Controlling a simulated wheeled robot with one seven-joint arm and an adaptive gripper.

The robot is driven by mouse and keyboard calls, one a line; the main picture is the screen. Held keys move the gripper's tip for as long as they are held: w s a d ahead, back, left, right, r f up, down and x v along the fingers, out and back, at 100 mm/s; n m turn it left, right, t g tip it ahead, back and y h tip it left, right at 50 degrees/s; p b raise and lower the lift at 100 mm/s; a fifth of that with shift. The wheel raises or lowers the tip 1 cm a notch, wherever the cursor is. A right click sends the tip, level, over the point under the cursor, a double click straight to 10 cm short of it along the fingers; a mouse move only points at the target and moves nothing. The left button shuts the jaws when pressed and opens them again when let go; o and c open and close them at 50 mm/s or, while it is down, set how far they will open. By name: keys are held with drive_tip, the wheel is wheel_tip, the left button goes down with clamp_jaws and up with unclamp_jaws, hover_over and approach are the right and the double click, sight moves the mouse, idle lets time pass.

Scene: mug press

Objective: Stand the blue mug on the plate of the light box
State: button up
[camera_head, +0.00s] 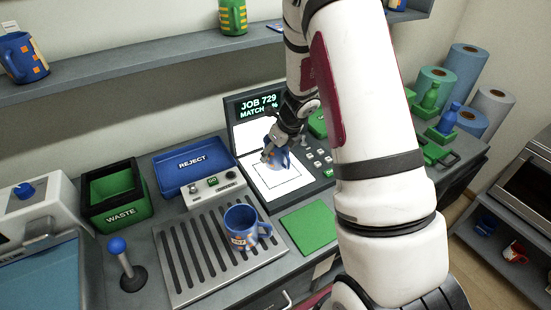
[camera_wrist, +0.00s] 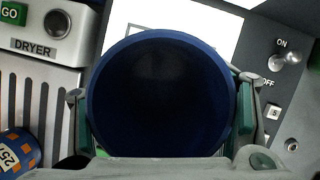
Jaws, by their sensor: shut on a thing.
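My gripper (camera_head: 272,152) is shut on a blue mug (camera_head: 281,161), one finger on each side of it. In the wrist view the mug (camera_wrist: 160,90) faces me with its dark, empty mouth, between the fingers. The light box (camera_head: 234,107) has a raised screen reading JOB 729 MATCH and a bright white plate (camera_head: 264,188) with a thin square outline. The held mug is over the back part of the plate, behind most of the outline. I cannot tell whether its base touches the plate. My gripper partly hides the mug.
Another blue mug (camera_head: 240,228) with a label stands on the slotted dryer grate (camera_head: 190,262), left of the light box. A blue REJECT tray (camera_head: 193,160) and green WASTE bin (camera_head: 118,195) lie further left. Switches (camera_wrist: 286,55) sit right of the plate. A green pad (camera_head: 311,228) is in front.

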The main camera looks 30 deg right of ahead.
sight(275, 159)
wheel_tip(275, 159, down, 2)
drive_tip(key=shift+f+p, duration=0.2)
drive_tip(key=shift+p, duration=0.1)
drive_tip(key=shift+w+f, duration=0.1)
drive_tip(key=shift+f, duration=0.45)
drive_tip(key=shift+f, duration=0.1)
drive_tip(key=o, duration=1.5)
